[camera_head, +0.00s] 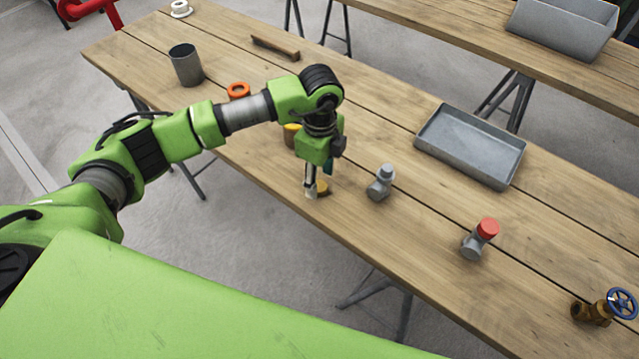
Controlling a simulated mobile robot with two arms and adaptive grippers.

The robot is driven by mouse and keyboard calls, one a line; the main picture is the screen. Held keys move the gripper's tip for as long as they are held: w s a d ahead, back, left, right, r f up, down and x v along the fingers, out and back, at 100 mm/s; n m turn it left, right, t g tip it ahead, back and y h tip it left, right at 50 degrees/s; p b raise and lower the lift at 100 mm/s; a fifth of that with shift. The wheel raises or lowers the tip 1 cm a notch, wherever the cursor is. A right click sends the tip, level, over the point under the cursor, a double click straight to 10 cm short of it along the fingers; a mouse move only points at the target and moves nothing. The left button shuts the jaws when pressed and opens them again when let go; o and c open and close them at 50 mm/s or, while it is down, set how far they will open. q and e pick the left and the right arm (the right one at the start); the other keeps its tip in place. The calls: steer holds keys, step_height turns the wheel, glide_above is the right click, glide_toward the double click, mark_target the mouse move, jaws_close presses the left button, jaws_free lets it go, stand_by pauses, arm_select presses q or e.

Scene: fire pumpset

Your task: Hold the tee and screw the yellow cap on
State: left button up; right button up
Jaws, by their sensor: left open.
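My left gripper (318,190) points down at the table top, with its jaws open. A low yellow cap (322,187) lies on the table at its fingertips, partly hidden by a finger; I cannot tell whether the fingers touch it. A second yellow piece (292,130) stands behind the gripper and is partly covered by it. A grey tee fitting (380,183) stands on the table just right of the left gripper, apart from it. Another grey fitting with a red cap (474,242) stands further right. My right gripper is not in view.
A grey metal tray (421,143) lies right of centre. A brass valve with a blue wheel (597,311) is at the right. A grey cup (186,66), an orange ring (238,91) and a wooden strip (275,47) are at the upper left. Bare wood surrounds the tee.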

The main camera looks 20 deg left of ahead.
arm_select(q)
steer(key=shift+f, duration=1.15)
steer(key=c, duration=1.1)
steer(key=shift+r, duration=0.15)
steer(key=shift+r, duration=0.2)
step_height(320, 180, up, 2)
steer(key=s+d+r+b, duration=0.1)
steer(key=s+d+r, duration=0.1)
steer(key=s+r, duration=0.1)
steer(key=s+d+r+b, duration=0.1)
steer(key=s+d+r, duration=0.1)
steer(key=s+r, duration=0.2)
steer(key=s+d+r+b, duration=0.1)
steer(key=s+d+r, duration=0.1)
steer(key=s, duration=0.3)
steer(key=shift+s+r, duration=0.3)
steer(key=shift+r, duration=0.4)
